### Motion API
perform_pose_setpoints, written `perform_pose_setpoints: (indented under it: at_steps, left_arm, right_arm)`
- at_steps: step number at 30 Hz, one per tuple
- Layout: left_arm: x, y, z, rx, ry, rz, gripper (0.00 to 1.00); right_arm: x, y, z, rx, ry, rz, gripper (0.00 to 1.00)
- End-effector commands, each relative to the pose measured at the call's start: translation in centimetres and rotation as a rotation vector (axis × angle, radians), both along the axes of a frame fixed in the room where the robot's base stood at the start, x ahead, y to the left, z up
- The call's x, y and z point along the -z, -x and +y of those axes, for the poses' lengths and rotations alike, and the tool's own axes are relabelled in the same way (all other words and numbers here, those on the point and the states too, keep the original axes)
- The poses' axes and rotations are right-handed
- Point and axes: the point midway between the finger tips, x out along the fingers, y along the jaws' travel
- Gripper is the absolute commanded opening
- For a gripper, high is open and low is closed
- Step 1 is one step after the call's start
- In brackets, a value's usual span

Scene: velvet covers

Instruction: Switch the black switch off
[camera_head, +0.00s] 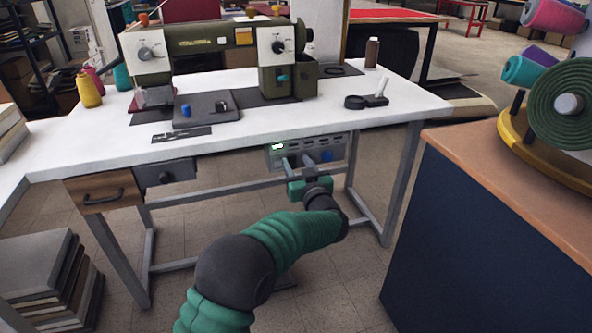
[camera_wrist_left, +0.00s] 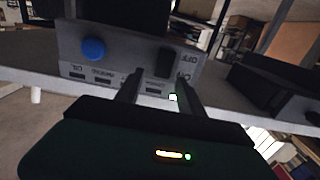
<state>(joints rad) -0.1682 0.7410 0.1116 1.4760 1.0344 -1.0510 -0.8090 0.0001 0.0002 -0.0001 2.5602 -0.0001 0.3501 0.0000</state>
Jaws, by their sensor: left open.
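The black switch (camera_wrist_left: 166,62) is on the face of a grey control box (camera_head: 340,148), which is mounted under the sewing table. OFF and ON labels stand beside the switch in the left wrist view, and a small green light (camera_wrist_left: 173,97) glows near the ON label. My left gripper (camera_head: 304,163) is in front of the box. In the left wrist view its two fingers (camera_wrist_left: 159,78) are apart and point at the box face near the switch, with nothing seen between them. Contact with the switch cannot be told. My right gripper is not in view.
A blue button (camera_wrist_left: 93,48) is on the same box face. The white table (camera_head: 330,120) with a sewing machine (camera_head: 215,45) is above the box. Metal table legs and a crossbar (camera_head: 235,190) are close by. A dark blue cabinet (camera_head: 470,240) stands at the right.

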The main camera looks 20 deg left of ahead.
Motion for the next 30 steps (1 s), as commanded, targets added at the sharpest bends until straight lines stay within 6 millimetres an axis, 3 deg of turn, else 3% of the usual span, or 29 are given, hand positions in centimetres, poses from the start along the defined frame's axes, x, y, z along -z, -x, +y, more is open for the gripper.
perform_pose_setpoints:
  at_steps: [4,11,22,27,30]
  left_arm:
    - [0.1,-1.0,0.8,0.000,0.000,0.000,0.45]
    - [-0.1,-1.1,0.8,0.001,-0.001,0.001,0.45]
    - [-0.1,-1.1,0.7,0.001,0.000,0.000,0.00]
    - [0.0,-1.1,0.7,0.001,-0.002,-0.001,0.00]
    - [0.8,-1.0,0.6,0.001,-0.035,-0.043,0.00]
  right_arm:
    - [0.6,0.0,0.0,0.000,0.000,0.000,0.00]
    - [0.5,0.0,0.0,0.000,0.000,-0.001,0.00]
    - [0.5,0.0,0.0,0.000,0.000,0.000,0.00]
    - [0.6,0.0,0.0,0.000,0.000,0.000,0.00]
    - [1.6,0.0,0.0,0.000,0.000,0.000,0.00]
